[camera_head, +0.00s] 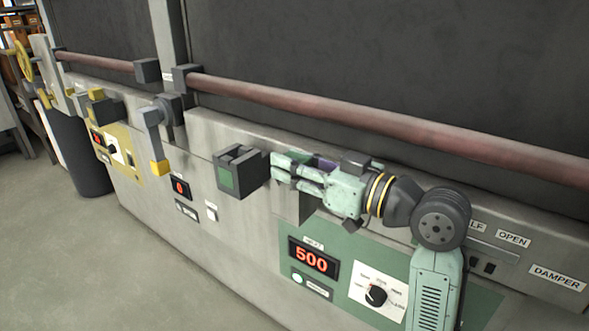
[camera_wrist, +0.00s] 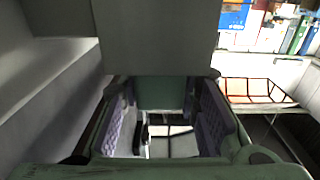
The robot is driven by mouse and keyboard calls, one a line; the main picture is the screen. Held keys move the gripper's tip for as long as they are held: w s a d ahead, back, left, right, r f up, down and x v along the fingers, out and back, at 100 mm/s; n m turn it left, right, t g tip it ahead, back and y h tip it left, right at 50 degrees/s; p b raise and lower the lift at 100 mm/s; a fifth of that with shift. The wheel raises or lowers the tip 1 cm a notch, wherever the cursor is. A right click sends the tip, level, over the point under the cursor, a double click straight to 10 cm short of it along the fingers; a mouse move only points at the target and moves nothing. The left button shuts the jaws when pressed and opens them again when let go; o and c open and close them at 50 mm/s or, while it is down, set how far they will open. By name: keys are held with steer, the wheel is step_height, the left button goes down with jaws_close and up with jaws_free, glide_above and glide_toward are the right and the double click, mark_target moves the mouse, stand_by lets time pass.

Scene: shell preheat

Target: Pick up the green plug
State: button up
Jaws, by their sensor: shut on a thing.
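The fingers are shut on the plug. Its contact with the furnace wall cannot be told.
A furnace front (camera_head: 130,190) carries a long reddish bar (camera_head: 380,125) above my arm. Below are a red display reading 500 (camera_head: 313,260) and a dial (camera_head: 376,295). A lever with a yellow end (camera_head: 155,145) stands left of the plug. The floor (camera_head: 70,260) at left is clear.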

jaws_close()
steer(key=shift+r, duration=0.1)
